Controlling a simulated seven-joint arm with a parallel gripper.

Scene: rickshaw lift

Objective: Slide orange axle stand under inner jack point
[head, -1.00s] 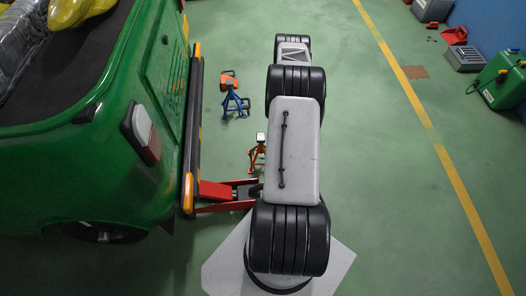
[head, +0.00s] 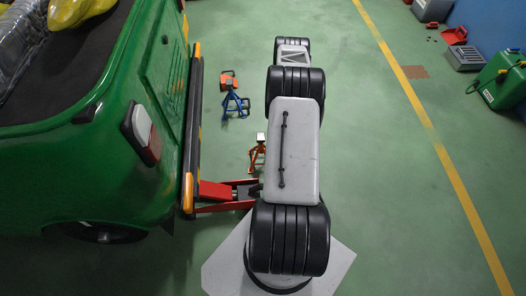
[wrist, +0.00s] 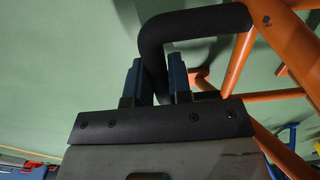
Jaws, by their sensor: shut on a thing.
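The orange axle stand (head: 258,151) stands on the green floor, to the right of the green rickshaw (head: 80,180) and partly covered by my arm in the head view. In the wrist view, its orange legs (wrist: 240,60) and black handle (wrist: 195,24) show close up. My gripper (wrist: 157,75) is shut on the black handle, with one blue finger on each side of the bar. The inner jack point is not visible under the rickshaw.
A red floor jack (head: 218,192) reaches to the rickshaw's side, just nearer than the orange stand. A blue axle stand (head: 234,101) stands farther back, left of my arm. The floor right of my arm is clear up to a green jerrycan (head: 500,78).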

